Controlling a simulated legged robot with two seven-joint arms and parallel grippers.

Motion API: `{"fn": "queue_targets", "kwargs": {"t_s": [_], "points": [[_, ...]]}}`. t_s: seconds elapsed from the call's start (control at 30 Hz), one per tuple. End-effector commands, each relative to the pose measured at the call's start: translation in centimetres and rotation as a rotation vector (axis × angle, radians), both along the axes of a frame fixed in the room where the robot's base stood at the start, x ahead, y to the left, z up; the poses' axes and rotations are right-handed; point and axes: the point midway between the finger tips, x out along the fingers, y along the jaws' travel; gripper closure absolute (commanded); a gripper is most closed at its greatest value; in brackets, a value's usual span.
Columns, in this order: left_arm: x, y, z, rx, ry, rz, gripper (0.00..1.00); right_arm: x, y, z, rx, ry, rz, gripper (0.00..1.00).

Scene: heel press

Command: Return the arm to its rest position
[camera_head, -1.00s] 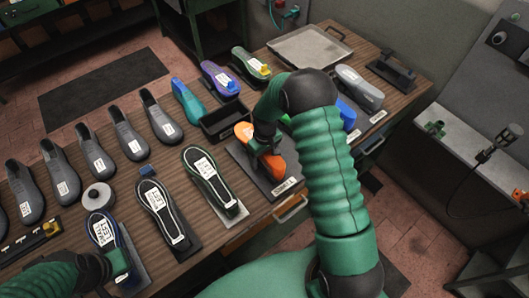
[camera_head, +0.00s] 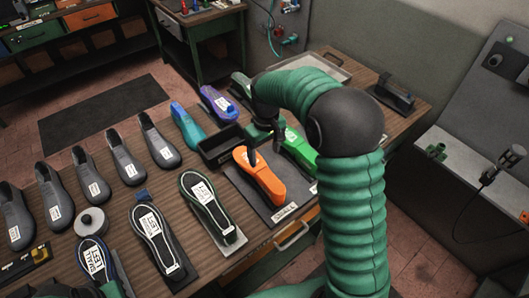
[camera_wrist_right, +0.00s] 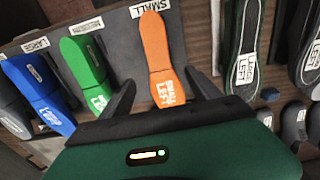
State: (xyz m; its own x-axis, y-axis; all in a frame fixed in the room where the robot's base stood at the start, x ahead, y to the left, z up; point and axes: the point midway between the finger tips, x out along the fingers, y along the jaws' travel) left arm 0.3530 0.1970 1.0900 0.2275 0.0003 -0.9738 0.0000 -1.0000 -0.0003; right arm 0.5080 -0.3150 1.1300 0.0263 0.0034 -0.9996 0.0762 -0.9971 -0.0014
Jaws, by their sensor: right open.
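My right gripper (camera_head: 265,152) is open and empty, with its fingers pointing down above the board with the orange last. The right arm bends over the table from the lower right. The orange shoe last (camera_head: 259,177) lies on a dark board (camera_head: 237,182); in the right wrist view the orange last (camera_wrist_right: 156,55) shows beyond and between the open fingers (camera_wrist_right: 163,92), apart from them. The green last (camera_head: 298,151) is partly hidden behind my right arm. Only a dark part of my left arm shows at the bottom left edge; its jaws cannot be made out.
Grey lasts (camera_head: 128,164) stand in a row on the left of the wooden table. Soles (camera_head: 206,206) lie near its front. A black tray (camera_head: 222,147) sits behind the orange last. The right wrist view also shows a blue last (camera_wrist_right: 38,92). A metal tray (camera_head: 327,67) lies at the back.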

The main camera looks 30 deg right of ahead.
Motion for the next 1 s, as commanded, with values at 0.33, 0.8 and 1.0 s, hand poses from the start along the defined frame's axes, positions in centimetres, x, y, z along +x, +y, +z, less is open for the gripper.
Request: {"fn": "queue_targets", "kwargs": {"t_s": [0.33,0.8,1.0], "points": [[0.0,0.0,-0.6,0.000,0.000,0.000,1.00,-1.0,1.5,-0.9,-0.005,-0.013,0.001,0.28],[0.0,0.0,-4.2,0.000,0.000,0.000,1.00,-15.4,11.8,-8.0,0.007,-0.205,-0.075,0.28],[0.0,0.0,-4.1,0.000,0.000,0.000,1.00,-15.5,11.8,-8.0,0.007,-0.206,-0.076,0.28]]}}
